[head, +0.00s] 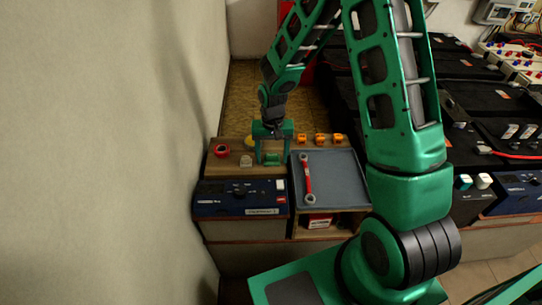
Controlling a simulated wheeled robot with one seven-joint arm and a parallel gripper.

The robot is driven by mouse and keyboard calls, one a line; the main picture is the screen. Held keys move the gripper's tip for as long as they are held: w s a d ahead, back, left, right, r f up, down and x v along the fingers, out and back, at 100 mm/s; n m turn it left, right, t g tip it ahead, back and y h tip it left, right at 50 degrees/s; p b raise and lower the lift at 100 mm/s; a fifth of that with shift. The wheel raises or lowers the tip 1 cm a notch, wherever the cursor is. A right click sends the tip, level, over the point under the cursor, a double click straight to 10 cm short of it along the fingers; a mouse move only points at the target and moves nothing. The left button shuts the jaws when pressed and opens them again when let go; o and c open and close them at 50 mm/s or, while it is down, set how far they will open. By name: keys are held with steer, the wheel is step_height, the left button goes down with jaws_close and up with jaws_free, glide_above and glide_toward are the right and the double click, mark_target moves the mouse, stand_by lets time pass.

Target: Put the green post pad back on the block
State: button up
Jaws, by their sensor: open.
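My gripper (272,157) points down over the wooden top of the bench, left of the grey tray. Its two fingers are apart. A small green piece (271,160), which looks like the green post pad, sits low between the fingers. I cannot tell whether the fingers touch it or what it rests on. A small beige piece (246,161) stands just left of the gripper. I cannot tell which thing is the block.
A red ring (221,151) and a yellow piece (249,142) lie left of the gripper. Several orange pieces (320,139) line the back. A red-handled wrench (308,183) lies in the grey tray (338,185). A blue battery unit (215,197) is in front; a wall (110,150) is left.

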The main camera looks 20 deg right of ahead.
mark_target(272, 155)
steer(key=shift+r, duration=0.1)
step_height(272, 155, up, 12)
stand_by(0.5)
steer(key=shift+d+r, duration=0.1)
steer(key=shift+d, duration=0.05)
steer(key=s+d+r, duration=0.6)
steer(key=s+d, duration=0.1)
steer(key=d, duration=0.1)
steer(key=s+d+r+m, duration=0.1)
steer(key=s+d+r, duration=0.1)
steer(key=s, duration=0.6)
steer(key=s+d+r+m, duration=0.1)
steer(key=s+d+r, duration=0.2)
steer(key=s, duration=0.5)
steer(key=s+d+r, duration=0.2)
steer(key=s+d, duration=0.2)
steer(key=s, duration=0.4)
steer(key=shift+s+r+m, duration=0.15)
steer(key=shift+r+m, duration=0.1)
steer(key=shift+m, duration=0.15)
